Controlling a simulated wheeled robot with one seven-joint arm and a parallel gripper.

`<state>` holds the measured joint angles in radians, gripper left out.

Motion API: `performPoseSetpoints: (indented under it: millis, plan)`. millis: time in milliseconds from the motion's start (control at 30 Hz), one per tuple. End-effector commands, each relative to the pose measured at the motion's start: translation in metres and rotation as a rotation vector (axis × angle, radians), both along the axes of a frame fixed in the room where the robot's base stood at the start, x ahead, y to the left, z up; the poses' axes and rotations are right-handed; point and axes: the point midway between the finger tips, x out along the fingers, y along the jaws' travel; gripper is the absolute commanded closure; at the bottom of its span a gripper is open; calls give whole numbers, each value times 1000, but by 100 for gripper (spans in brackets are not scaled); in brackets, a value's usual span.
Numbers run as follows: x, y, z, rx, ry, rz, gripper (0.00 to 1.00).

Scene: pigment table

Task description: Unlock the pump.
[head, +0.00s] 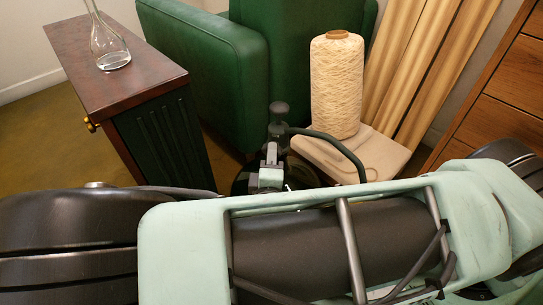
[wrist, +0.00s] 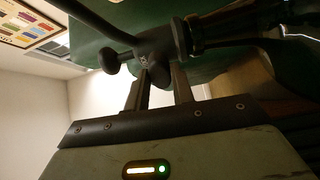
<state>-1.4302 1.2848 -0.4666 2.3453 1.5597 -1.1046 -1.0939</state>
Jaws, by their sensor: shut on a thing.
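The pump stands on the floor beyond my arm in the head view. Its dark top knob (head: 279,108) and curved hose (head: 340,148) show, and my arm covers much of its lower body. My gripper (head: 270,155) is at the upper part of the pump. In the wrist view the pump head (wrist: 155,55) lies sideways in the picture, with a rounded knob to its left and a collar to its right. The two fingers of my gripper (wrist: 162,76) are at the pump head and close on it. The exact contact is too dark to make out.
A green armchair (head: 215,60) stands behind the pump. A wooden cabinet (head: 95,52) with a glass flask (head: 109,48) stands left. Wooden drawers (head: 505,110) bound the right side.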

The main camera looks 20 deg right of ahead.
Motion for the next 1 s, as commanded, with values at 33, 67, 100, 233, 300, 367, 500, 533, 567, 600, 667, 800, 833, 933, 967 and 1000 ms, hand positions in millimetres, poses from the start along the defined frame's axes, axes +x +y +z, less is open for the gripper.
performPoseSetpoints:
  millis: [33,67,100,233,300,367,500,533,567,600,667,800,833,933,967,1000]
  plan:
    - [0,0,0,17,-13,0,99]
    - [0,0,0,30,-24,-1,99]
    - [0,0,0,49,-42,-1,99]
    - [0,0,-1,126,-111,-2,99]
    - [0,0,-1,173,-153,-2,99]
    - [0,0,-1,216,-192,-1,99]
    - [0,1,-2,316,-281,-1,99]
    - [0,1,-3,336,-300,-1,99]
    - [0,1,-3,358,-319,-1,99]
    - [0,1,-3,386,-345,-2,99]
    - [1,1,-3,429,-384,-1,99]
    - [1,1,-4,529,-474,-1,99]
    - [1,2,-4,549,-492,-2,99]
    - [1,2,-5,620,-555,-1,99]
    - [1,2,-5,642,-575,-1,99]
    - [2,2,-5,670,-602,-1,99]
